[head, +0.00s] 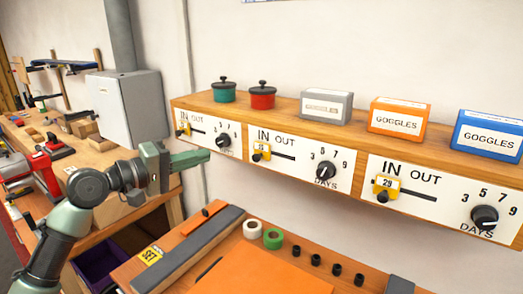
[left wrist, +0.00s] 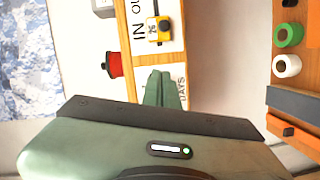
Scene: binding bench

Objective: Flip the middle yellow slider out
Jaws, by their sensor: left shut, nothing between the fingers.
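The middle yellow slider (head: 261,150) sits at the left, IN end of its dark slot on the middle white panel (head: 302,172), with a black knob below its number plate. A yellow slider, apparently the same one, shows at the top of the left wrist view (left wrist: 158,27), beside the word IN. My left gripper (head: 207,156) is shut and empty. In the head view it is left of the middle slider, near the bottom of the left panel. In the left wrist view its fingertips (left wrist: 159,75) point toward the shelf, apart from the slider. My right gripper is out of view.
The left (head: 183,128) and right (head: 386,187) yellow sliders are also near IN. Black dials, including the middle one (head: 325,171), stick out beside the slots. Pots and goggles boxes stand on the wooden shelf (head: 283,107). An orange-topped bench (head: 250,278) lies below.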

